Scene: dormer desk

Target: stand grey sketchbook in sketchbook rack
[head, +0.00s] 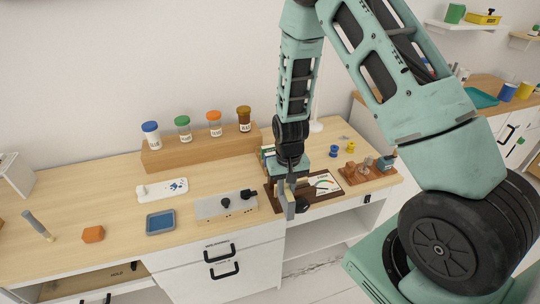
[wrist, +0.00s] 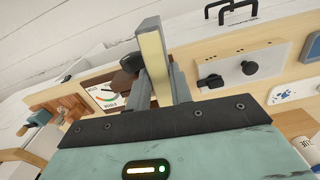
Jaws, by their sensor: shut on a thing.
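My gripper (head: 287,186) is shut on the grey sketchbook (head: 290,206) and holds it upright near the front edge of the desk. In the wrist view the sketchbook (wrist: 152,62) stands out between the two fingers (wrist: 163,88), with its cream page edge and grey cover showing. What looks like the sketchbook rack (head: 266,153), with thin green and pale items in it, is behind my gripper. My gripper and arm hide most of it, so I cannot tell its free slots.
A dark wooden board with a gauge card (head: 326,182) lies right of my gripper. A grey control panel (head: 226,206) with black knobs lies left. A wooden jar shelf (head: 200,150) stands at the back. A wooden block with small tools (head: 368,172) is at right.

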